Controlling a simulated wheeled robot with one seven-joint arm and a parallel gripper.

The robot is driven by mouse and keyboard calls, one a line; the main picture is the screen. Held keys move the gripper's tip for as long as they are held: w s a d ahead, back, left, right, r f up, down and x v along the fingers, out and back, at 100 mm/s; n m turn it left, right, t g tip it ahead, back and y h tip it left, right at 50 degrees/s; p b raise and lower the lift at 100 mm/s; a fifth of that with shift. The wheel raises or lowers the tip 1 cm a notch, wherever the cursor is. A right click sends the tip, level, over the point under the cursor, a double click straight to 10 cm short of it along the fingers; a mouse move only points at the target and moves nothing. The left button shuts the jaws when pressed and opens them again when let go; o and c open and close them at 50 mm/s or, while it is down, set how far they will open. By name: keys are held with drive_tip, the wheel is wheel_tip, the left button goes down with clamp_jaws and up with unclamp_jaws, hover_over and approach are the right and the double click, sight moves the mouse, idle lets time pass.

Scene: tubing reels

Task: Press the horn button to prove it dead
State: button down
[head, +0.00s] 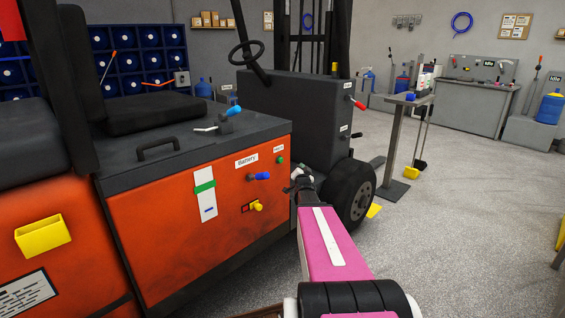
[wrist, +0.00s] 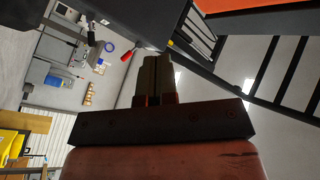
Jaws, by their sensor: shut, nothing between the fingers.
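A small round green button (head: 280,160) sits on the orange side panel (head: 165,230) of the forklift in the head view. A small white label (head: 279,149) is just above it, its text too small to read surely; I take this for the horn button. My gripper (head: 297,179) is at the end of my pink arm, a little right of and below the green button in the picture; I cannot tell the gap in depth. In the wrist view my gripper (wrist: 155,70) has its fingers together and empty. The button cannot be made out in the wrist view.
Left of the button are the Battery label (head: 246,160), a blue knob (head: 262,176) and a yellow knob (head: 257,205). The black front tyre (head: 355,194) is right of my gripper.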

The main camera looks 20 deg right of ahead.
drive_tip(key=shift+w, duration=0.1)
drive_tip(key=w+a, duration=0.4)
drive_tip(key=w, duration=0.3)
drive_tip(key=shift+w, duration=0.3)
drive_tip(key=shift+a, duration=0.1)
idle(2.0)
drive_tip(key=shift+w+a, duration=0.2)
drive_tip(key=shift+w, duration=0.2)
drive_tip(key=shift+w+a, duration=0.2)
drive_tip(key=shift+w, duration=0.25)
idle(0.8)
drive_tip(key=shift+s, duration=0.1)
drive_tip(key=shift+s+d, duration=0.45)
drive_tip(key=shift+s, duration=0.3)
drive_tip(key=shift+s+d, duration=0.4)
drive_tip(key=shift+s, duration=0.35)
drive_tip(key=shift+s+d, duration=0.35)
drive_tip(key=shift+s, duration=0.4)
drive_tip(key=shift+s+d, duration=0.4)
drive_tip(key=shift+s, duration=0.35)
